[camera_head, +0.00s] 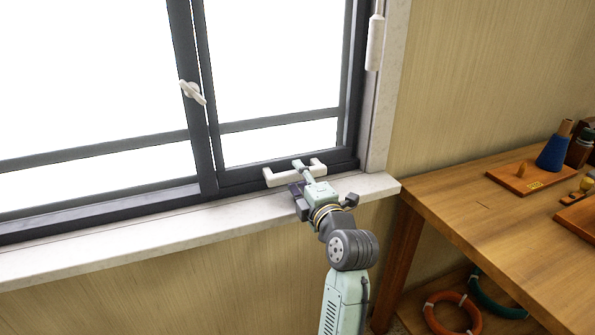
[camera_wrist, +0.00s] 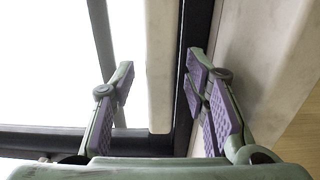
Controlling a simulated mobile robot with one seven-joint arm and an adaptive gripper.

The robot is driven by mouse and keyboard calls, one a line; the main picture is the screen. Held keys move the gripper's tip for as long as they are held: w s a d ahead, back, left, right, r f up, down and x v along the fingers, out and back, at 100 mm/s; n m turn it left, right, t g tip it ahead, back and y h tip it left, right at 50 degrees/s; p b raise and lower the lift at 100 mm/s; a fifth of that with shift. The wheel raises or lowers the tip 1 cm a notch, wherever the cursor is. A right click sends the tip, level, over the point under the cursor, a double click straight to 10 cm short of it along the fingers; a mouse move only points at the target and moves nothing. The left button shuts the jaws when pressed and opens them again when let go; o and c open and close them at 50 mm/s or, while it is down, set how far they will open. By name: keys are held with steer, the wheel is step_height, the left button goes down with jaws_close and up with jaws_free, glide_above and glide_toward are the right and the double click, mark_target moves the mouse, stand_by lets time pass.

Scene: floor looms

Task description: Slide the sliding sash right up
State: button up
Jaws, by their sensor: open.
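The right sliding sash (camera_head: 245,178) is a dark-framed pane in the right half of the window, with its bottom rail low, just above the sill. A white bar handle (camera_head: 279,179) is on that bottom rail. My gripper (camera_head: 303,174) is at the middle of the handle, and its fingers partly cover it. In the wrist view, the open fingers (camera_wrist: 160,88) stand on either side of the pale handle bar (camera_wrist: 160,60), with gaps to both sides. Whether a finger touches the bar is hard to tell.
A pale stone sill (camera_head: 130,236) runs beneath the window. A white latch (camera_head: 193,92) is on the middle stile. A white cord weight (camera_head: 376,42) hangs at the right. A wooden workbench (camera_head: 475,205) with small items stands to the right, with rings (camera_head: 451,313) below.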

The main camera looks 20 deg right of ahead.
steer(key=shift+w, duration=0.85)
steer(key=shift+c, duration=0.2)
jaws_close()
